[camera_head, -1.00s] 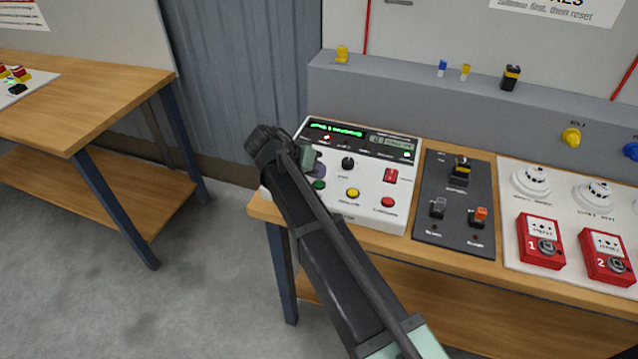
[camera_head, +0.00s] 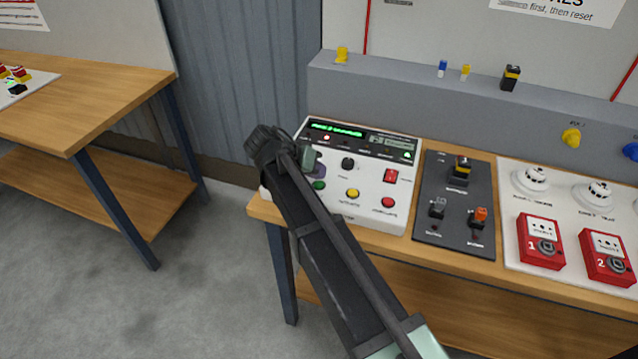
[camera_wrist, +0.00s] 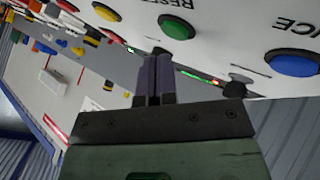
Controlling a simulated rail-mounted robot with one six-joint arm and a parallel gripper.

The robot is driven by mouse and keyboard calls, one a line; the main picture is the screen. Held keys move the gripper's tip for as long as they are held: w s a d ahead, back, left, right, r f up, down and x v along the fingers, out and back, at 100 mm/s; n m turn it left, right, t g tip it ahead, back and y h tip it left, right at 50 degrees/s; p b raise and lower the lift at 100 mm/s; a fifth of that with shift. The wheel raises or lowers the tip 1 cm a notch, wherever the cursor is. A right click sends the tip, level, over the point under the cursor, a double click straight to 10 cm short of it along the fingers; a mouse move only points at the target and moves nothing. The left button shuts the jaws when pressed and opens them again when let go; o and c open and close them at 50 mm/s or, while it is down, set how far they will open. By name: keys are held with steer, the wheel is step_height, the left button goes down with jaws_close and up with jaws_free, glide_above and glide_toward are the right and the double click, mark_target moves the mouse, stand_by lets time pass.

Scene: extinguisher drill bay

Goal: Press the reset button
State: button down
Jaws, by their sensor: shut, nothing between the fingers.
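The reset button is the green round button (camera_wrist: 178,27) with a black collar and the lettering RESET beside it in the wrist view. It also shows in the head view as a small green button (camera_head: 319,184) at the left front of the white control panel (camera_head: 370,213). My gripper (camera_wrist: 158,58) is shut and empty. In the wrist view its fingertips appear just below and left of the green button, near the panel face. I cannot tell whether they touch the panel.
A blue button (camera_wrist: 293,62) lies right of the green one in the wrist view.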

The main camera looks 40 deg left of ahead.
mark_target(317, 183)
steer(key=shift+f, duration=0.1)
stand_by(0.3)
steer(key=shift+f+b, duration=0.3)
steer(key=shift+b, duration=0.1)
steer(key=shift+f+b, duration=0.45)
stand_by(0.4)
steer(key=shift+r, duration=0.1)
steer(key=shift+r+p, duration=0.8)
steer(key=shift+p, duration=0.1)
step_height(317, 183, up, 5)
steer(key=p, duration=0.5)
steer(key=shift+r, duration=0.1)
